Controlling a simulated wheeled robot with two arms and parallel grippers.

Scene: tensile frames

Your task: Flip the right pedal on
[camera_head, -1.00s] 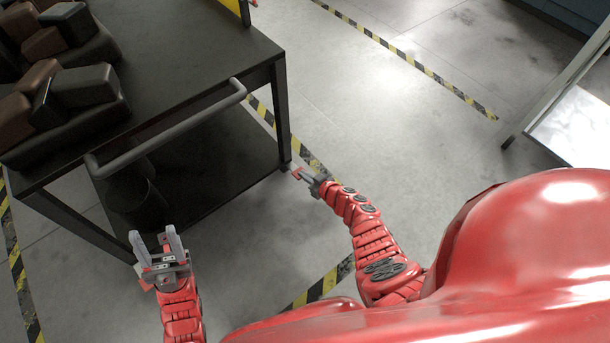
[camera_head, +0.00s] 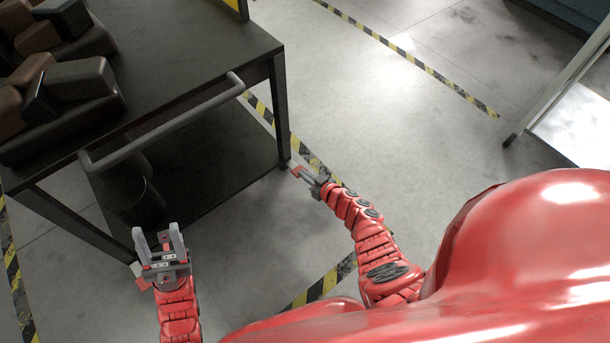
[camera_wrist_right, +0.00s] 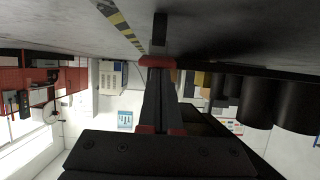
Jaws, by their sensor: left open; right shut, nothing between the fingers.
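The right pedal (camera_head: 297,171) is a small red piece at the foot of the cart's near right leg. It also shows in the right wrist view (camera_wrist_right: 157,62), at the tips of my right gripper (camera_wrist_right: 158,78). My right gripper (camera_head: 304,175) is shut and empty, its tips at or very close to the pedal; I cannot tell whether they touch. The pedal's tilt is unclear. Another red pedal (camera_head: 142,284) is at the cart's near left foot, beside my left gripper (camera_head: 159,238), which is open and empty with fingers pointing up the picture.
The dark cart (camera_head: 185,45) has a grey handle bar (camera_head: 165,133) along its near side and brown and black blocks (camera_head: 80,80) on top. A dark bin (camera_head: 132,190) stands on its lower shelf. The floor (camera_head: 400,130) to the right is clear, with yellow-black stripes.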

